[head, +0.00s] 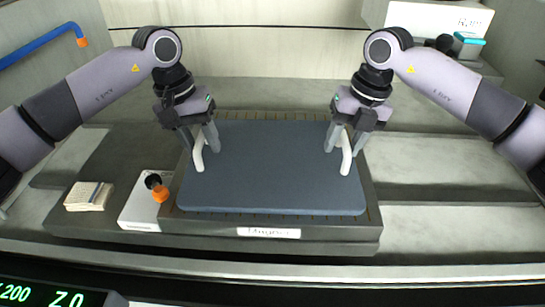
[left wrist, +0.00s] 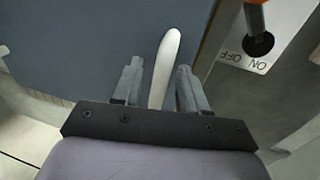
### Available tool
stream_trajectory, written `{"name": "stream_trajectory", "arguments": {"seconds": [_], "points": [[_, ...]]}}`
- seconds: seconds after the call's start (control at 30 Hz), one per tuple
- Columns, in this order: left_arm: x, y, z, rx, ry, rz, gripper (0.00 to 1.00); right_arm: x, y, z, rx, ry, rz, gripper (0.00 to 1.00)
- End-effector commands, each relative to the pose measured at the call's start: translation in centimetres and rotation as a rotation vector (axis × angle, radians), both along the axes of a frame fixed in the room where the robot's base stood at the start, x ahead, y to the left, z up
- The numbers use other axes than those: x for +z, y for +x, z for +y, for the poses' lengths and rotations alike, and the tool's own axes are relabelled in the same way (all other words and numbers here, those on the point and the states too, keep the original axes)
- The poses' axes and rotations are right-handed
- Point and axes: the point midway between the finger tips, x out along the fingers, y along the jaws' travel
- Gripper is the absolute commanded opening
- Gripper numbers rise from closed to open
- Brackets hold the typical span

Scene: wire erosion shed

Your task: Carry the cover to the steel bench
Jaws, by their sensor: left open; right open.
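The cover (head: 270,175) is a flat blue-grey panel lying on a dark slotted plate (head: 225,224) with a partly readable white label. It has a white handle (head: 198,158) at its left edge and another white handle (head: 346,160) at its right edge. My left gripper (head: 200,143) is open at the left handle. In the left wrist view that handle (left wrist: 165,65) stands between the two open fingers, with gaps on both sides. My right gripper (head: 346,143) is open at the right handle, its fingers on either side. I cannot make out which surface is the steel bench.
A white switch box (head: 140,212) with an orange-tipped lever (head: 160,192) stands close left of the plate; ON and OFF show in the left wrist view. A cream stack (head: 88,196) lies further left. A white box (head: 435,18) stands back right. Pale ledges (head: 440,190) right are clear.

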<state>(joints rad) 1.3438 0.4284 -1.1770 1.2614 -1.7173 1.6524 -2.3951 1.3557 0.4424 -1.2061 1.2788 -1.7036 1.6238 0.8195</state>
Motion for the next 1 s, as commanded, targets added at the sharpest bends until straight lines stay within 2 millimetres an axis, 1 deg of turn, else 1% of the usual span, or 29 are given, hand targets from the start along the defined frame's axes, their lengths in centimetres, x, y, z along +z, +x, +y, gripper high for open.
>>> {"name": "stream_trajectory", "arguments": {"seconds": [0.1,0.17,0.2,0.23,0.27,1.0], "points": [[0.01,0.00,-0.01,0.000,0.000,0.000,0.42,-0.01,-0.01,0.01,0.000,0.000,0.000,0.44],[0.02,0.00,-0.01,0.000,0.000,0.000,0.23,0.00,-0.01,0.01,0.000,0.000,0.001,0.24],[0.03,0.00,0.00,0.000,0.000,0.000,0.10,0.00,-0.01,0.01,0.000,0.000,0.001,0.11],[0.03,0.00,0.00,0.000,0.000,0.000,0.00,0.01,-0.01,0.01,0.000,0.000,0.000,0.01],[0.04,0.01,0.00,0.000,-0.001,0.000,0.00,0.01,-0.01,0.01,0.000,0.000,0.001,0.00],[0.13,0.03,0.00,0.000,-0.001,-0.001,0.00,0.06,-0.01,0.02,0.000,0.001,0.000,0.00]]}}
